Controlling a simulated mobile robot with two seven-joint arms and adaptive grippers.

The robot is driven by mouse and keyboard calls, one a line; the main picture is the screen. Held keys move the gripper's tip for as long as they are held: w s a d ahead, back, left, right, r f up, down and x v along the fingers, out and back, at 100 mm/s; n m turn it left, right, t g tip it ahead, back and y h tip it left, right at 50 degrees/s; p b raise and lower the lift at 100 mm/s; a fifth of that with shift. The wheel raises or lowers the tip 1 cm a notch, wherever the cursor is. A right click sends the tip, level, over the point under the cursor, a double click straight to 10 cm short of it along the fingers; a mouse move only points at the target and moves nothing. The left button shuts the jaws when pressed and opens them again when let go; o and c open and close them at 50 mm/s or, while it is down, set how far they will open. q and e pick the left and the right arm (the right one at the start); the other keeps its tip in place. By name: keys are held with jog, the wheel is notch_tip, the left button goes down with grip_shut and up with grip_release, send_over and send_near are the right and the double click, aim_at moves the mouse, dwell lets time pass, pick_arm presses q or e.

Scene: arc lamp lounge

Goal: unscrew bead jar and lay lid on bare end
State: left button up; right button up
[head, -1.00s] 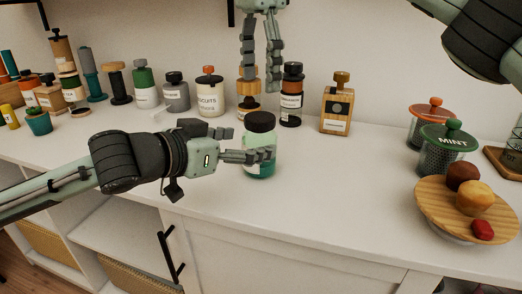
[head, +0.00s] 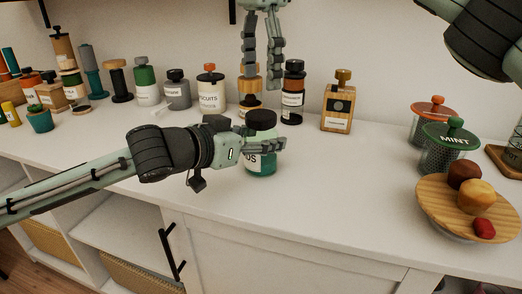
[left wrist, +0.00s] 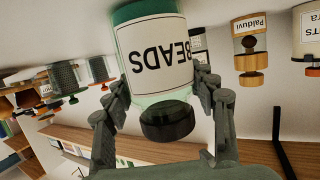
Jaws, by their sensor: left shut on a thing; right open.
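The bead jar (head: 262,164) stands upright on the white counter (head: 330,190), greenish with a white label. Its black lid (head: 261,121) is on top. The left wrist view shows the jar (left wrist: 155,50) upside down, with the label BEADS and the dark lid (left wrist: 167,122). My left gripper (head: 268,143) comes from the left and is shut around the jar's upper body, just below the lid. Its fingers (left wrist: 160,85) lie on both sides of the jar in the wrist view. My right gripper (head: 262,78) hangs above the jar, open and empty, fingers pointing down.
Several jars and bottles line the wall, including a biscuits jar (head: 211,95) and a wooden bottle (head: 338,108). At right are a mint jar (head: 450,150) and a wooden plate (head: 432,205) with several round items. The counter right of the bead jar is clear.

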aim_at(261, 114)
pick_arm(q)
grip_shut()
pick_arm(e)
jog(key=m, duration=1.6)
jog(key=shift+m, duration=0.4)
jog(key=m, duration=0.9)
jog(key=shift+m, duration=0.4)
jog(key=m, duration=0.4)
jog(key=shift+m, duration=0.3)
jog(key=m, duration=0.4)
jog(key=shift+m, duration=0.3)
jog(key=shift+f, duration=0.35)
notch_tip(261, 114, down, 7)
jog(key=shift+f, duration=0.15)
jog(key=shift+c, duration=0.4)
